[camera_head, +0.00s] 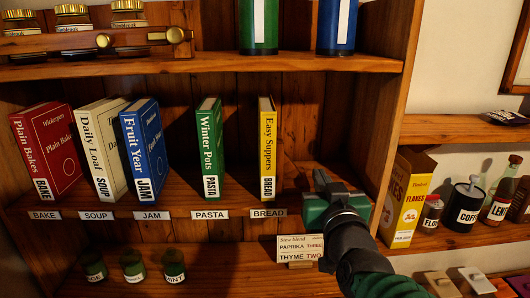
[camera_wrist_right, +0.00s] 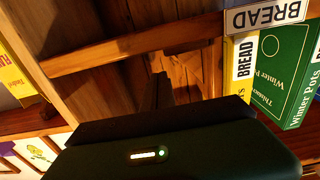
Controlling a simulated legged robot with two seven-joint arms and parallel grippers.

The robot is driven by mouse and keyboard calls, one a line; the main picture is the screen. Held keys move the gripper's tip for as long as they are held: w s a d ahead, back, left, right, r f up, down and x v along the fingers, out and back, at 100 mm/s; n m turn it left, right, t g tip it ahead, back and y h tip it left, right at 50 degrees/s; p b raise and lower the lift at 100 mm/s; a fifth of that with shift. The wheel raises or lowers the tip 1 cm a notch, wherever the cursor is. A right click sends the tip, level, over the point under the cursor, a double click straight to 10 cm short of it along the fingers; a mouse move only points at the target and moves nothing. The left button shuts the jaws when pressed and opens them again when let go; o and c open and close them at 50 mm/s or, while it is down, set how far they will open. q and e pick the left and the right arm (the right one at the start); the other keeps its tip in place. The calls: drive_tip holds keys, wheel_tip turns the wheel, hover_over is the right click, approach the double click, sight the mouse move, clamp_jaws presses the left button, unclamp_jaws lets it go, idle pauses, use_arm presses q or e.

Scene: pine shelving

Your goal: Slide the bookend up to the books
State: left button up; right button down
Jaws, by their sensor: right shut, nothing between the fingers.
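Several books stand on the middle shelf in the head view: a red one (camera_head: 48,150), a cream one (camera_head: 105,140), a blue one (camera_head: 143,148), a green one (camera_head: 209,148) and a yellow one (camera_head: 267,148). The green and yellow books lean little and stand apart. My right gripper (camera_head: 321,180) is shut and empty, over the shelf to the right of the yellow book, with a gap between. In the wrist view the yellow book (camera_wrist_right: 241,65) and green book (camera_wrist_right: 281,75) show at the right. I cannot make out the bookend clearly; my gripper may hide it. My left gripper is not in view.
Name labels (camera_head: 268,212) line the shelf's front edge. A small sign (camera_head: 300,248) stands below. Green jars (camera_head: 132,266) are on the lower shelf. A wooden upright (camera_head: 390,120) bounds the right side; a yellow flakes box (camera_head: 408,197) and jars stand beyond it.

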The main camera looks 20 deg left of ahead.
drive_tip(key=v, duration=0.7)
drive_tip(key=shift+b, duration=0.3)
drive_tip(key=shift+w+f, duration=0.1)
drive_tip(key=shift+w, duration=0.05)
drive_tip(key=s+d+f+m+g+h+b, duration=0.1)
drive_tip(key=d+f+g+b, duration=0.2)
drive_tip(key=f, duration=0.9)
drive_tip(key=d+f+g+h+b, duration=0.25)
drive_tip(key=d+f, duration=0.35)
drive_tip(key=f, duration=0.5)
drive_tip(key=s+d+f+m+g+h+b, duration=0.15)
drive_tip(key=d+f+b, duration=0.25)
drive_tip(key=f, duration=0.8)
drive_tip(key=s+d+f+g+b, duration=0.2)
drive_tip(key=s+d+f, duration=0.2)
drive_tip(key=f, duration=0.3)
drive_tip(key=s+d+f+m+g+h+b, duration=0.1)
drive_tip(key=s+d+f+g+b, duration=0.1)
drive_tip(key=s+d+f, duration=0.2)
drive_tip(key=s+d+f+m+g+b, duration=0.1)
drive_tip(key=s+d+f+g+b, duration=0.1)
drive_tip(key=s+f, duration=0.5)
wheel_tip(320, 180, down, 4)
drive_tip(key=shift+s+d+r+g+h, duration=0.1)
drive_tip(key=shift+s+d+g+h, duration=0.35)
drive_tip(key=shift+d, duration=0.5)
